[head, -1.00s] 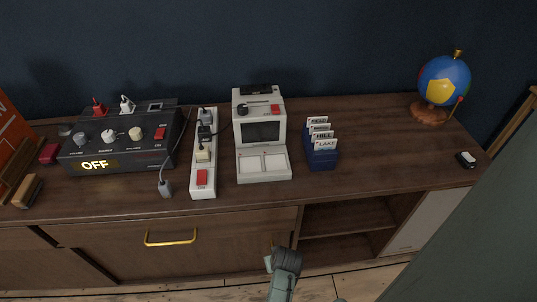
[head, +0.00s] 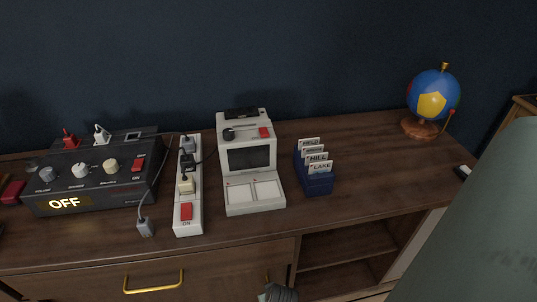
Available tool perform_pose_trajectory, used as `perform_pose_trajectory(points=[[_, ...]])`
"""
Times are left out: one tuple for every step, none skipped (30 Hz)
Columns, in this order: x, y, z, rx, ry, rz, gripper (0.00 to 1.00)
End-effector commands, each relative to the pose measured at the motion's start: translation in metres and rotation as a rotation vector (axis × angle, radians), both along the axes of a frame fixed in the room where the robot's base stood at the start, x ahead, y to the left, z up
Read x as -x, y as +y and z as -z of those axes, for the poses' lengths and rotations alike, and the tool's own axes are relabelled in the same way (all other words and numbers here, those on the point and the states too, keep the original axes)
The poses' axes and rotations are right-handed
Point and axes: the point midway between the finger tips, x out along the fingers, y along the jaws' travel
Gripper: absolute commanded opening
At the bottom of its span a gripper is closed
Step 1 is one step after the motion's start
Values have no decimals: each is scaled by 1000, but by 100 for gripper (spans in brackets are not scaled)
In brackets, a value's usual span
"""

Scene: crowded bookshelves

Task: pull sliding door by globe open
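The globe (head: 433,95), blue with a yellow patch on a wooden stand, stands at the back right of the cabinet top (head: 375,170). Below it, a narrow strip of a pale front panel (head: 416,232) shows at the right of an open shelf compartment (head: 345,245); it may be the sliding door. A large grey-green part of my arm covers the rest of that area. A dark ribbed part at the end of my arm (head: 279,293) shows at the bottom edge, in front of the cabinet. The fingers cannot be made out, nor anything held.
A wooden front with a yellow handle (head: 153,283) is at the lower left. On top stand a control box (head: 90,180), a power strip (head: 187,210), a beige machine (head: 250,160) and a blue card holder (head: 316,180). The top is clear between card holder and globe.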

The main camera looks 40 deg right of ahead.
Motion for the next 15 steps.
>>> perform_pose_trajectory(points=[[0, 0, 0, 0, 0, 0, 6], [0, 0, 0, 0, 0, 0, 4], [0, 0, 0, 0, 0, 0, 2], [0, 0, 0, 0, 0, 0, 0], [0, 0, 0, 0, 0, 0, 0], [0, 0, 0, 0, 0, 0, 0], [0, 0, 0, 0, 0, 0, 0], [0, 0, 0, 0, 0, 0, 0], [0, 0, 0, 1, 0, 0, 0], [0, 0, 0, 1, 0, 0, 0], [0, 0, 0, 1, -1, 0, 0], [0, 0, 0, 1, -1, 0, 0], [0, 0, 0, 1, -1, 0, 0], [0, 0, 0, 1, -1, 0, 0], [0, 0, 0, 2, 0, -1, 0]])
